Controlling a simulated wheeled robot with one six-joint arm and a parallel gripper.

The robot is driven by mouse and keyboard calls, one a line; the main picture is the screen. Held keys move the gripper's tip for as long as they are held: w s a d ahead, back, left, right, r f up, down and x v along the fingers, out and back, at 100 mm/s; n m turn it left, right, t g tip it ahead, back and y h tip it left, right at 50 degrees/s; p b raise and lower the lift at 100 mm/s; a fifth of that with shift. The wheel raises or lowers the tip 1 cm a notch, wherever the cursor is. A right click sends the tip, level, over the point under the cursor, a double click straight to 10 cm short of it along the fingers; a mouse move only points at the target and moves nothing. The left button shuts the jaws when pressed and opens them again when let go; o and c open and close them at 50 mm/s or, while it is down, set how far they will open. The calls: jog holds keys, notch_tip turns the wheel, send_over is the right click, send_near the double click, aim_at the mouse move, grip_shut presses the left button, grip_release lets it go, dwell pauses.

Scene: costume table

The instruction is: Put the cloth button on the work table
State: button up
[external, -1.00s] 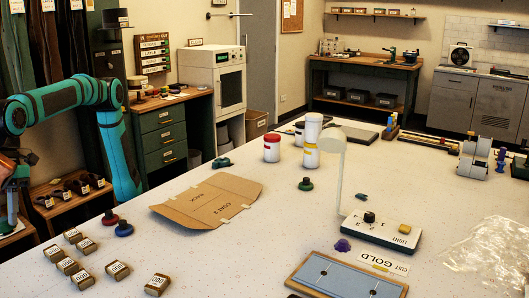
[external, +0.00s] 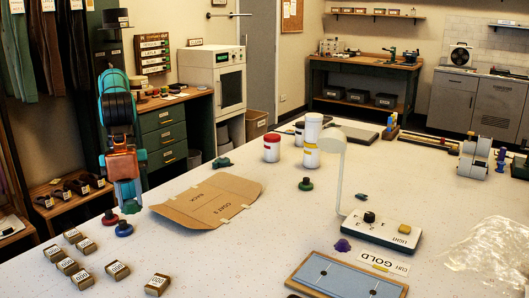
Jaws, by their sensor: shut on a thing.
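The work table (external: 225,262) is the large pale, speckled surface filling the foreground. My gripper (external: 129,202) points down at its left edge, beside a red-topped and a blue-topped knob. It is shut on a small dark green thing (external: 131,208), which I take to be the cloth button. The fingers hide most of it, and its shape is too small to make out. I cannot tell whether it touches the table top or hangs just above it.
A red knob (external: 110,217) and a blue knob (external: 124,229) stand close to my gripper. Several labelled brown blocks (external: 117,270) sit at the front left. A flat cardboard piece (external: 210,203) lies to the right. Bare table lies between the blocks and the blue-padded tray (external: 345,276).

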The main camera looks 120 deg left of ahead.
aim_at(140, 256)
notch_tip(140, 256, down, 14)
jog(key=shift+d+r, duration=0.15)
jog(key=shift+r, duration=0.1)
dwell(0.4)
jog(key=shift+f, duration=0.1)
jog(key=o, duration=0.9)
jog(key=shift+o, duration=0.2)
jog(key=v, duration=1.2)
